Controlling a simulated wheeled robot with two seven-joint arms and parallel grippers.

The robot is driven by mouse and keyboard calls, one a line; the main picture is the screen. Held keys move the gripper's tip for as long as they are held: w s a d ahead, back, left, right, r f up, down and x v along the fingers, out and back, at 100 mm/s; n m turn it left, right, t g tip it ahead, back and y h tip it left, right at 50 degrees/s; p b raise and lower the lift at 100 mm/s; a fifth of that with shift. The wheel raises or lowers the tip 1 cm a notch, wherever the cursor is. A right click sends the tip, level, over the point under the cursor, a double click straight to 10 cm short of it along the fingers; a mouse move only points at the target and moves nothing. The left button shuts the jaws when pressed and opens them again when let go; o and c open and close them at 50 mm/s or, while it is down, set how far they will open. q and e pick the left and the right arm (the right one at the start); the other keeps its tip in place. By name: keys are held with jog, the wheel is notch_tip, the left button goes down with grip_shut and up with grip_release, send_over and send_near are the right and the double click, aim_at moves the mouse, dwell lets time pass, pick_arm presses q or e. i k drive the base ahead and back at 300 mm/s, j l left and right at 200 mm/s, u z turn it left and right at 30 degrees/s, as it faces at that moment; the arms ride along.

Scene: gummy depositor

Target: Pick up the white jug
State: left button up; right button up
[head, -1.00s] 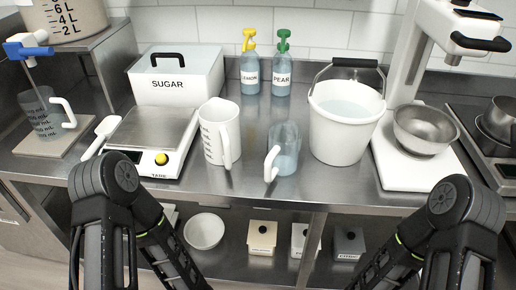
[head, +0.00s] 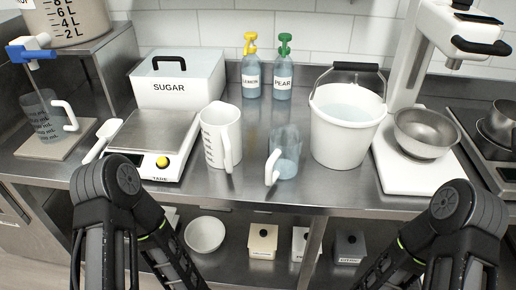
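The white jug (head: 217,133) stands upright on the steel counter in the head view, between the kitchen scale and a clear jug. It has dark markings on its left side, and its handle faces the front right. Both of my arms come in at the bottom of the view, left and right, in front of the counter edge. Neither gripper shows in the view, so I cannot see their fingers. Nothing touches the jug.
A scale (head: 153,145) with a white scoop (head: 102,139) is left of the jug. A clear jug (head: 287,150) with a white handle is close on its right, then a white bucket (head: 345,135). Behind stand a SUGAR box (head: 172,98) and LEMON (head: 251,75) and PEAR (head: 283,78) bottles.

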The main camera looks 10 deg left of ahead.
aim_at(220, 121)
jog(key=k+j+z, duration=0.15)
jog(key=j, duration=0.25)
jog(key=k+j+z, duration=0.15)
jog(key=j, duration=0.25)
jog(key=k+j+z, duration=0.2)
jog(key=j, duration=0.2)
